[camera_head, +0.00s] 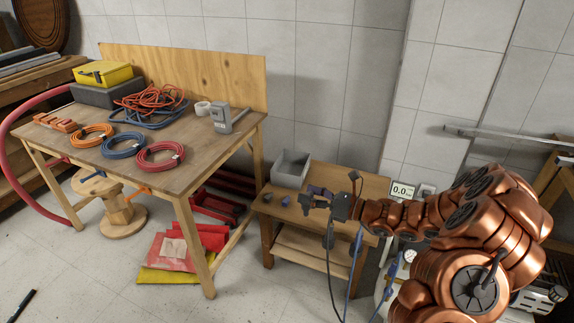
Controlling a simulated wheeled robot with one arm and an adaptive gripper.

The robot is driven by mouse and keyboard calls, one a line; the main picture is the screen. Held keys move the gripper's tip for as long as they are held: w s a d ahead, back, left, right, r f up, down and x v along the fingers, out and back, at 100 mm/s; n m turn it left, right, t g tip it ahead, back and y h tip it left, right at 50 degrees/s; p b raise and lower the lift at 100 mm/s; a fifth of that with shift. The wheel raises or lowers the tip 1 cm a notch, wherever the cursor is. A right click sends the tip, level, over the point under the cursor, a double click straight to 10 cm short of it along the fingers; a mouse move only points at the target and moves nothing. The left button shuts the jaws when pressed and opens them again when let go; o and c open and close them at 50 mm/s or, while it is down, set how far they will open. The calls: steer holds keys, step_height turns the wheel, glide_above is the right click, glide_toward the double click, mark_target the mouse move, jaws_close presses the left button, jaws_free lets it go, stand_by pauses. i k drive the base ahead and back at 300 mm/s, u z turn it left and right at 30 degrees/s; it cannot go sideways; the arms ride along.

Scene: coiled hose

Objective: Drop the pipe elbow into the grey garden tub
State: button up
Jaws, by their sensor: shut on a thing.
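The grey garden tub (291,170) stands upright and open on a small wooden table, near its back left. My gripper (309,199) reaches in from the right, just in front of the tub and low over the table. It is shut on a small dark bluish piece, which looks like the pipe elbow (318,190). The fingers partly hide this piece, so its full shape is unclear. It is outside the tub, to the right of its front. I cannot tell how far it is above the tabletop.
Two small dark pieces (267,198) (285,201) lie on the small table left of my gripper. A larger workbench (190,180) with coiled hoses (160,155) stands to the left. A tiled wall is behind. Cables hang below my wrist.

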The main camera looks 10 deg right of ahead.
mark_target(294, 174)
steer(key=u, duration=0.3)
steer(key=i, duration=2.05)
steer(key=u, duration=0.05)
